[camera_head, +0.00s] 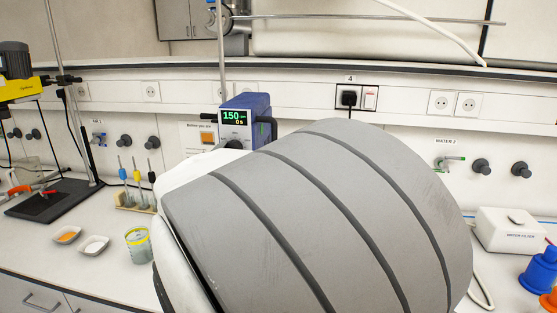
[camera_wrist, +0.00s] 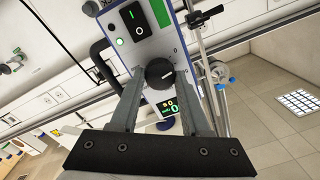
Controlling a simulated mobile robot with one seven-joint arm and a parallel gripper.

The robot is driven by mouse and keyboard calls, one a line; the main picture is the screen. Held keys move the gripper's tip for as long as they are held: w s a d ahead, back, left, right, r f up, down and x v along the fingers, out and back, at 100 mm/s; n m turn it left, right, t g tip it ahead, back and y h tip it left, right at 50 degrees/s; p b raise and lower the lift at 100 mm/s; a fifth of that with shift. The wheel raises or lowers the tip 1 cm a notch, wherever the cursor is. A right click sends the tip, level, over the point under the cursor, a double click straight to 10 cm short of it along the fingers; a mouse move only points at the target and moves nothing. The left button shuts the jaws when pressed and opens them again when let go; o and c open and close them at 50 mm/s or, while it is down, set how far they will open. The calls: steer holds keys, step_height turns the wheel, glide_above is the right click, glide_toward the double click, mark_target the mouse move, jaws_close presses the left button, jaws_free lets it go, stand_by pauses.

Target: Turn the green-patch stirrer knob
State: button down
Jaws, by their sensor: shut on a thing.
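The stirrer is a blue box with a lit display (camera_head: 236,117) reading 150 in the head view, behind my arm. In the wrist view its tilted front (camera_wrist: 148,45) shows a green patch (camera_wrist: 159,12), a black switch and a lit green light. Its dark round knob (camera_wrist: 159,73) with a white mark sits between the tips of my gripper (camera_wrist: 160,78), which is shut on it. The display (camera_wrist: 168,105) shows between the fingers.
A metal rod stand (camera_wrist: 203,70) runs close beside the stirrer. On the bench are a pipette rack (camera_head: 133,200), a beaker (camera_head: 138,245), two small dishes, and a white box (camera_head: 508,230) at right. A blue bottle (camera_head: 539,274) stands at the right edge.

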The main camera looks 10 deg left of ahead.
steer(key=shift+m+b, duration=3.45)
steer(key=shift+m, duration=0.45)
steer(key=shift+c, duration=1.8)
jaws_free()
steer(key=shift+s, duration=0.1)
